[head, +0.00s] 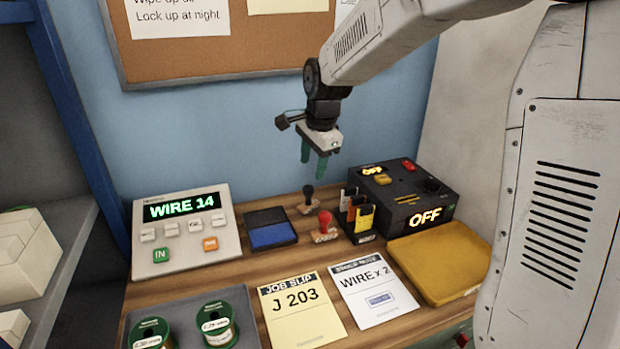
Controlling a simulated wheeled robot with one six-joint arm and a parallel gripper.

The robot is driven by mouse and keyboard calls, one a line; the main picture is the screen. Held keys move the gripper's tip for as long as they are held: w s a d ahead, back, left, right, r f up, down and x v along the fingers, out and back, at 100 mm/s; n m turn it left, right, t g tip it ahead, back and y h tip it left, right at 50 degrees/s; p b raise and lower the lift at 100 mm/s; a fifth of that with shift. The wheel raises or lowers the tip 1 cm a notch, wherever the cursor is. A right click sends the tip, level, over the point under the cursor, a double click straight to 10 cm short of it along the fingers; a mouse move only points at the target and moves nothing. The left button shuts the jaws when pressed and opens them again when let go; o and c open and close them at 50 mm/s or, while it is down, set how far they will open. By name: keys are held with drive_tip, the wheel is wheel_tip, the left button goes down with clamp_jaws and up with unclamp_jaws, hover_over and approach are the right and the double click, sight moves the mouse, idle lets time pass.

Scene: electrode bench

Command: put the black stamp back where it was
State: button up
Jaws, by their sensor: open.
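The black stamp (308,197) stands upright on the wooden bench, its black knob up. It is behind the red stamp (325,225) and to the right of the blue ink pad (271,232). My gripper (314,167) has green fingers pointing down. It is open and empty, and appears above the black stamp. The gap between the fingertips and the knob is hard to judge from this one view.
A dark card holder (362,237) and a black box reading OFF (425,200) stand right, with a yellow tray (440,258) before them. A WIRE 14 panel (180,235) is left. Two papers (300,308) (373,290) and wire spools (216,325) lie in front.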

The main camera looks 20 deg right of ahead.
drive_tip(key=s+d+r+n, duration=0.1)
drive_tip(key=s+r+n, duration=0.3)
drive_tip(key=s, duration=0.6)
drive_tip(key=s+d+r+n, duration=0.1)
drive_tip(key=s+r+n, duration=0.25)
drive_tip(key=s, duration=0.65)
drive_tip(key=s+f+n+g, duration=0.1)
drive_tip(key=s+f+n, duration=0.2)
drive_tip(key=s+n, duration=0.5)
drive_tip(key=s, duration=0.7)
drive_tip(key=shift+d+f+g+h, duration=0.2)
drive_tip(key=shift+d+g+h, duration=0.05)
drive_tip(key=shift+g+h, duration=0.05)
drive_tip(key=shift+w, duration=0.1)
